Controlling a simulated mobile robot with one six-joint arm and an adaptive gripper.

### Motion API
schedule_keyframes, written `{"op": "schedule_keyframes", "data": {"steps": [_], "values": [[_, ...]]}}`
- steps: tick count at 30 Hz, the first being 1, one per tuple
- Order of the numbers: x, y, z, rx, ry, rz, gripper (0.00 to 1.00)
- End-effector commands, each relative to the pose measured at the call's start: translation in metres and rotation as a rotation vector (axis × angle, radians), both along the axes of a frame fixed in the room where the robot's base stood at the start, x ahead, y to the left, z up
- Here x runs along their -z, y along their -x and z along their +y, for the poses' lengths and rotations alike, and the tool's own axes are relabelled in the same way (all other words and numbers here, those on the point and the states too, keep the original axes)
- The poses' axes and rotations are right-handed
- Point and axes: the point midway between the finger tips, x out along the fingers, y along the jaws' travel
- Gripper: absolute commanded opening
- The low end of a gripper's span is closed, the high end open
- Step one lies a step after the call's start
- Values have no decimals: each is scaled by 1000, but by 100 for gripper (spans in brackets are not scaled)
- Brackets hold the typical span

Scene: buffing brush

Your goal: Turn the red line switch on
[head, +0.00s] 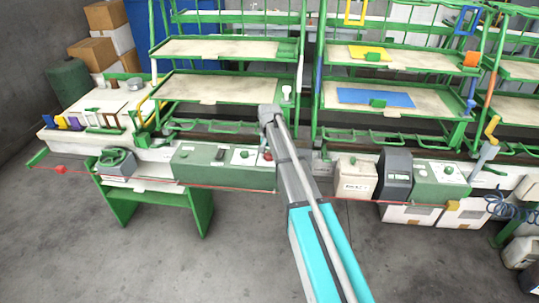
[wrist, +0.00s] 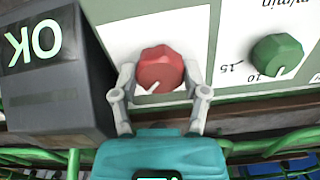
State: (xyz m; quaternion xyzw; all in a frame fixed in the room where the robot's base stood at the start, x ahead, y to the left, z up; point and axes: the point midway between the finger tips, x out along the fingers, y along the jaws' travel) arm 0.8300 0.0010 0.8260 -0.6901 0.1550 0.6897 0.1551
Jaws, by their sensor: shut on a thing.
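The red line switch (wrist: 160,68) is a faceted red knob on a white plate of a pale green panel in the wrist view. Its white pointer line faces the lower left in that view. My gripper (wrist: 164,86) is shut on the knob, with one grey finger on each side of it. In the head view a small red knob (head: 267,154) shows at the right end of the green control panel (head: 210,170), beside my arm. My gripper cannot be made out there.
A dark box marked OK (wrist: 45,70) stands close to the left of the switch in the wrist view. A green knob (wrist: 277,55) with a numbered scale sits to its right. Green shelves (head: 225,88) rise behind the bench. The grey floor (head: 160,260) in front is clear.

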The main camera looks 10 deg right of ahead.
Motion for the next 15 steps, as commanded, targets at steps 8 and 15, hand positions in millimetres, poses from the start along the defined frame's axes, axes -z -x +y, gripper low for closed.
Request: {"op": "schedule_keyframes", "data": {"steps": [8, 15], "values": [[0, 1, 0, 1, 0, 1, 81], [0, 0, 0, -1, 0, 1, 93]]}}
